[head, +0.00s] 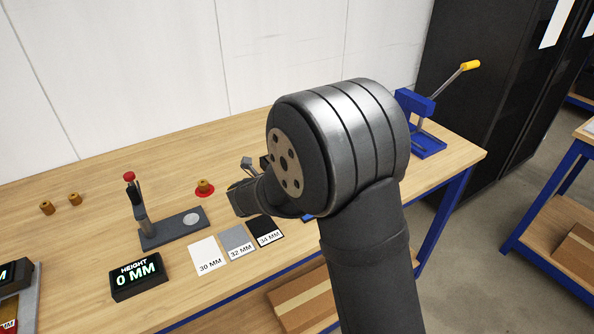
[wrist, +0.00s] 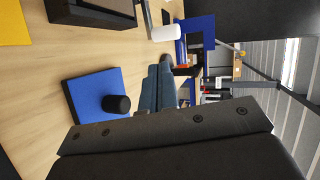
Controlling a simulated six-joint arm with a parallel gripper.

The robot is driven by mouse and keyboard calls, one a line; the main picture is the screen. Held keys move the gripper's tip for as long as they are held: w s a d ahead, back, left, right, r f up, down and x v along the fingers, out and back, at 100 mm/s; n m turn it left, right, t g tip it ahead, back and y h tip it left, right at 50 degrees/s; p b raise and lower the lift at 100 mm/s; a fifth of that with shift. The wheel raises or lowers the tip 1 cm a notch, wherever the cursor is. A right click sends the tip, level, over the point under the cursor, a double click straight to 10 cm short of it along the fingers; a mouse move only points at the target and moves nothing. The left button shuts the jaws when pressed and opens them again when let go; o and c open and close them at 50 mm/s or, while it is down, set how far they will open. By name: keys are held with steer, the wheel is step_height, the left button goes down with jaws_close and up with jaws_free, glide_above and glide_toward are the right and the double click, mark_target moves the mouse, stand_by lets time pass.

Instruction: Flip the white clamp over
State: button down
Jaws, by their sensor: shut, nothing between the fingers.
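I cannot make out a white clamp for certain in either view. A small white cylindrical piece (wrist: 165,33) shows near the top of the wrist view, beside a blue frame (wrist: 195,32); I cannot tell whether it belongs to a clamp. My gripper (wrist: 165,64) is shut and empty in the wrist view, its fingers together, apart from the white piece. In the head view my arm hides much of the table's right part, and the fingertips are not clear there.
A blue block with a black knob (wrist: 117,104) lies beside my gripper.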

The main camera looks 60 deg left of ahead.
steer(key=x, duration=0.6)
steer(key=r+x, duration=0.1)
steer(key=x, duration=0.3)
steer(key=shift+w, duration=0.2)
steer(key=shift+w, duration=0.1)
steer(key=shift+w+d+n+g+y, duration=0.1)
steer(key=shift+w+n+g+y, duration=0.2)
steer(key=shift+n+g+y, duration=0.35)
steer(key=shift+w+d+n+g+y, duration=0.1)
steer(key=shift+w+n+g+y, duration=0.3)
steer(key=shift+n+y, duration=0.45)
steer(key=shift+w, duration=0.65)
steer(key=shift+w+a+n+g+y, duration=0.1)
steer(key=shift+w+n+g+y, duration=1.1)
steer(key=shift+n+g, duration=0.2)
steer(key=shift+w+a, duration=0.25)
steer(key=shift+w, duration=0.3)
steer(key=shift+w+a, duration=0.2)
steer(key=shift+w, duration=0.3)
steer(key=shift+w+a, duration=0.35)
steer(key=shift+w, duration=0.2)
steer(key=shift+w+a, duration=0.3)
steer(key=shift+w, duration=0.2)
steer(key=shift+w+a, duration=1.05)
steer(key=shift+a, duration=0.2)
steer(key=shift+d, duration=0.1)
